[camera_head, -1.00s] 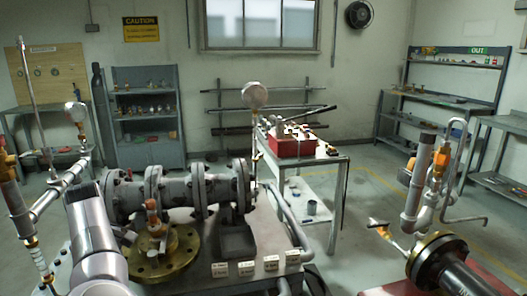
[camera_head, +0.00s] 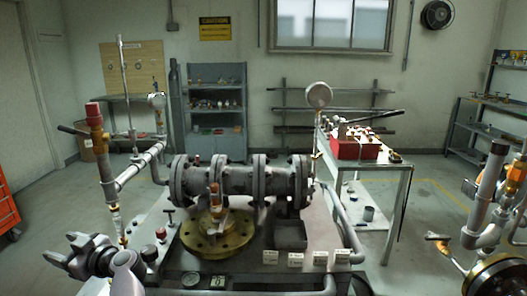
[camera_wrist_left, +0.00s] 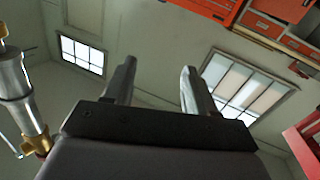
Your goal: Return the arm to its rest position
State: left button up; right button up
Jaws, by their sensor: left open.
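My left gripper (camera_head: 60,250) is at the lower left in the head view, its two fingers pointing left. It is open with nothing between the fingers. The left wrist view shows the same open gripper (camera_wrist_left: 155,78) with wall and windows behind it. A round brass flange (camera_head: 205,246) with an upright stem sits in front of the pipe. My right gripper is out of view.
A thin upright pipe assembly (camera_head: 106,175) with a red-capped top stands just behind my left gripper. Small labels (camera_head: 296,259) stand on the bench's front. A side table (camera_head: 372,168) carries a red box (camera_head: 356,149). More piping (camera_head: 485,205) stands at the right.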

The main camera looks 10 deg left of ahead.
pick_arm(q)
jog(key=w+d+r+m+t+h, duration=0.1)
jog(key=w+d+m+t, duration=0.2)
jog(key=d+m+t, duration=0.9)
jog(key=d+f+m+t+h, duration=0.65)
jog(key=d+h, duration=0.25)
jog(key=h, duration=0.2)
jog(key=s+d+f+m+g+h, duration=0.3)
jog(key=s+d+f+g+h, duration=0.5)
jog(key=s+d+f, duration=0.8)
notch_tip(320, 180, down, 2)
jog(key=s, duration=0.3)
jog(key=shift+d+f+g, duration=0.15)
jog(key=shift+g, duration=0.2)
jog(key=shift+c, duration=1.3)
jog(key=shift+w, duration=0.1)
